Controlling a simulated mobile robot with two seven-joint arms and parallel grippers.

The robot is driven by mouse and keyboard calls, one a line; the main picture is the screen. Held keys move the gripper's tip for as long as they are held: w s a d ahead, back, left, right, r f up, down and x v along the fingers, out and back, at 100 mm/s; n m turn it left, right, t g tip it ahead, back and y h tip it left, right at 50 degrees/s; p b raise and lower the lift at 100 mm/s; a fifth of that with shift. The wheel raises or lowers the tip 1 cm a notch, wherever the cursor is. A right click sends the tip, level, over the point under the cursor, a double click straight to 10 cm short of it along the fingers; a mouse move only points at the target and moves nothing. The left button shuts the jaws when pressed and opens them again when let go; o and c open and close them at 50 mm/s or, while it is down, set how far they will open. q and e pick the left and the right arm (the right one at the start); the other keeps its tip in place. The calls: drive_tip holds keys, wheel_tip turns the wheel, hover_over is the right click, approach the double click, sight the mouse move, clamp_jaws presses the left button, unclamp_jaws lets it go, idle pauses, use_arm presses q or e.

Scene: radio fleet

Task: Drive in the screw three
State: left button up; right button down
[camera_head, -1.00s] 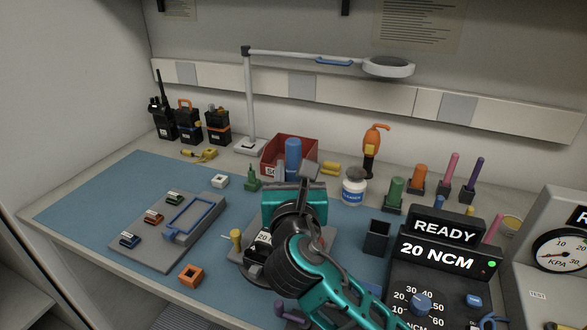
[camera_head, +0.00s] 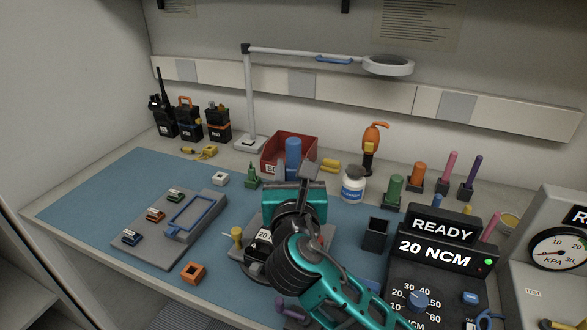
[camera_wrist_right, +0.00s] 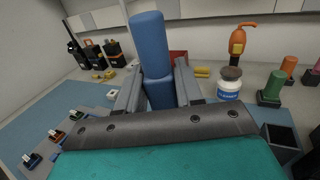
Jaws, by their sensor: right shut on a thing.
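My right gripper (camera_wrist_right: 158,85) is shut on a blue cylindrical tool (camera_wrist_right: 153,50), which stands up between its fingers in the right wrist view. In the head view the blue tool (camera_head: 293,150) shows above my teal right wrist, before the red bin. The work fixture (camera_head: 247,262) at the middle of the bench is largely hidden by my right arm, with a dark part labelled "20" on it. I cannot make out screw three or the tool's tip. The torque driver unit (camera_head: 440,260) reads READY and 20 NCM with a green light. My left gripper is out of view.
A grey tray (camera_head: 150,250) with small coloured parts and a blue frame lies at left. An orange square block (camera_head: 193,272) sits in front. A black cup (camera_head: 376,236), white jar (camera_head: 353,187) and red bin (camera_head: 272,155) stand close by.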

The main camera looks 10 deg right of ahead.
sight(293, 157)
drive_tip(key=shift+f, duration=0.65)
idle(0.9)
drive_tip(key=shift+f+p, duration=0.1)
drive_tip(key=shift+p, duration=0.25)
idle(0.8)
wheel_tip(293, 157, up, 3)
drive_tip(key=p, duration=0.3)
drive_tip(key=shift+r+p, duration=0.5)
drive_tip(key=shift+r, duration=0.7)
drive_tip(key=shift+s+f, duration=0.1)
